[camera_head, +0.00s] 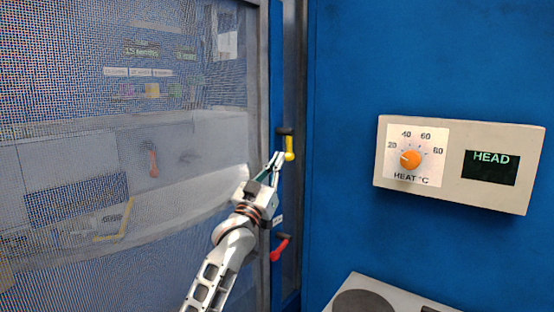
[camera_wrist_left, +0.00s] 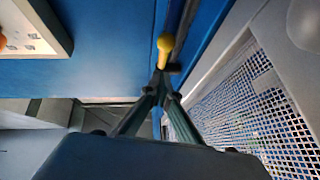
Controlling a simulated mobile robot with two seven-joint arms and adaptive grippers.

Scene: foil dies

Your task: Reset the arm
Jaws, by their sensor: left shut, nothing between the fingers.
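My left arm reaches up from the bottom of the head view. My left gripper (camera_head: 275,162) is shut and empty, its tips pointing up beside a yellow handle (camera_head: 289,148) on the blue post. In the left wrist view my left gripper (camera_wrist_left: 160,76) has its fingers drawn together at the tips, and the yellow knob (camera_wrist_left: 164,43) shows just beyond them. I cannot tell whether the tips touch the handle. A red handle (camera_head: 279,247) sits lower on the same post. My right gripper is not in view.
A mesh screen (camera_head: 60,80) fills the left, with machinery behind it. A blue panel (camera_head: 440,60) on the right carries a heat control box (camera_head: 450,190) with an orange knob (camera_head: 410,159) and a display reading HEAD. A pale unit (camera_head: 390,282) stands at bottom right.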

